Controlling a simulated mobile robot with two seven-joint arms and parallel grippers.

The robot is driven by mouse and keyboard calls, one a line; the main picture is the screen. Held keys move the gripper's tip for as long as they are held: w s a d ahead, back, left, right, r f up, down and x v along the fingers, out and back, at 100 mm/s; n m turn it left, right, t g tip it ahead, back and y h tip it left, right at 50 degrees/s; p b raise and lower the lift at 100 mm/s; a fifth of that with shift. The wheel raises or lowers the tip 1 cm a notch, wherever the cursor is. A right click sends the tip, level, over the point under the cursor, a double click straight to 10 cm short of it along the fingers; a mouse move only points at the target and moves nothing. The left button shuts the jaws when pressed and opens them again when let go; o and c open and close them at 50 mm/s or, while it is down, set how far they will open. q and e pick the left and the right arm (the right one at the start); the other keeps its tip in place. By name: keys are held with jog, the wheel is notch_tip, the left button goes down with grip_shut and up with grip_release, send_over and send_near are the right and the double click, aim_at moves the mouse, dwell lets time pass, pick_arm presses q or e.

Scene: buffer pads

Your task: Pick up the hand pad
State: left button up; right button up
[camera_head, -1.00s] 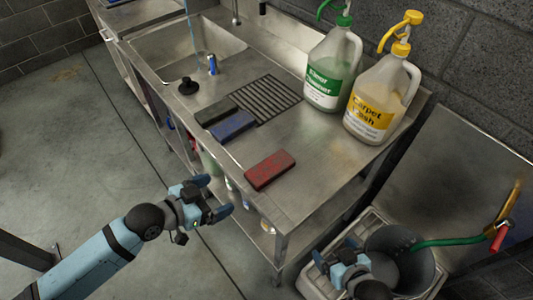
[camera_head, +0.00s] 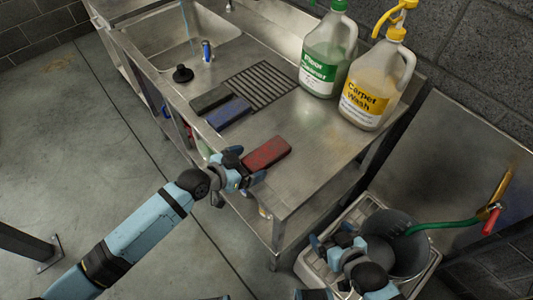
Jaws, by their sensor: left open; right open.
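A red pad (camera_head: 267,153) lies flat near the front edge of the steel counter. A blue pad (camera_head: 229,115) and a dark grey pad (camera_head: 211,99) lie side by side further back on the left. My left gripper (camera_head: 246,165) is open at the near left end of the red pad, with its fingers close to that end; I cannot tell whether they touch it. My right gripper (camera_head: 324,244) is open and empty at the lower right, over the white bin, away from the pads.
The steel counter (camera_head: 314,162) is clear right of the red pad. A black drain grate (camera_head: 261,84), a green-labelled jug (camera_head: 326,52) and a yellow-labelled jug (camera_head: 374,85) stand behind. A sink (camera_head: 165,43) and black plug (camera_head: 182,74) are at the left. A dark bucket (camera_head: 402,253) sits at the lower right.

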pick_arm(q)
jog(key=shift+x, duration=0.8)
jog(key=c, duration=1)
notch_tip(320, 180, up, 20)
jog(key=shift+r+p, duration=0.1)
jog(key=shift+p, duration=0.25)
